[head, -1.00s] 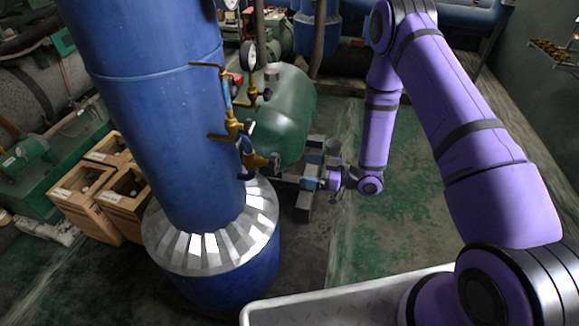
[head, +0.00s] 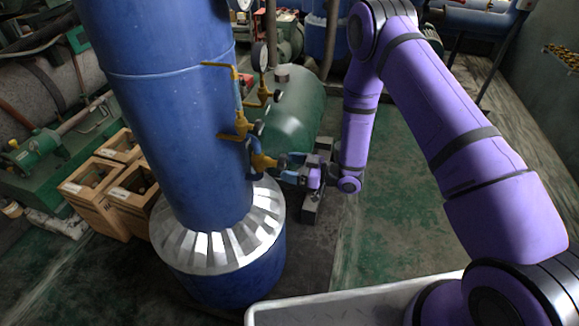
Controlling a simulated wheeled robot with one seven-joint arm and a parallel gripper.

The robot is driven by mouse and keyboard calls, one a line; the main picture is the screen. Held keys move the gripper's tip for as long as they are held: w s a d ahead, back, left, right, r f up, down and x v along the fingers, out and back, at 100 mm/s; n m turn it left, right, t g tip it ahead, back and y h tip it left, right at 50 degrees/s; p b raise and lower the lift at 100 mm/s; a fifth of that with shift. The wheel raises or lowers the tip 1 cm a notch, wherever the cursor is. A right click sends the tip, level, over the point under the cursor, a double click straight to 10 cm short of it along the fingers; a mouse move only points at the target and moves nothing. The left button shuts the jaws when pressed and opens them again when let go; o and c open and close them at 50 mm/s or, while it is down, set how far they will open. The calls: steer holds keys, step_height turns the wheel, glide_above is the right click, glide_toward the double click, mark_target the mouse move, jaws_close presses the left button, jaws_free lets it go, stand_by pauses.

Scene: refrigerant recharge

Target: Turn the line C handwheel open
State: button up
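A blue column (head: 165,120) carries several brass valves on its right side. The lowest brass valve (head: 262,161) points right, toward my gripper. Another brass valve (head: 240,126) sits above it, and a higher one (head: 262,97) has a small dark knob. No line letters are legible, so I cannot tell which is line C. My gripper (head: 286,167) is just right of the lowest valve, with its blue fingers apart and pointing left at it. The lowest valve's handwheel is too small to make out clearly, and I cannot tell whether the fingers touch it.
A green tank (head: 297,112) stands behind my gripper, and a pressure gauge (head: 259,56) sits above the valves. Wooden crates (head: 97,200) stand left of the column. The green floor (head: 410,190) at right is clear.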

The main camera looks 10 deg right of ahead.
steer(key=n, duration=0.4)
steer(key=shift+n, duration=0.4)
steer(key=shift+c, duration=0.2)
steer(key=n, duration=0.4)
steer(key=shift+n, duration=0.3)
steer(key=n, duration=0.4)
steer(key=shift+n, duration=0.4)
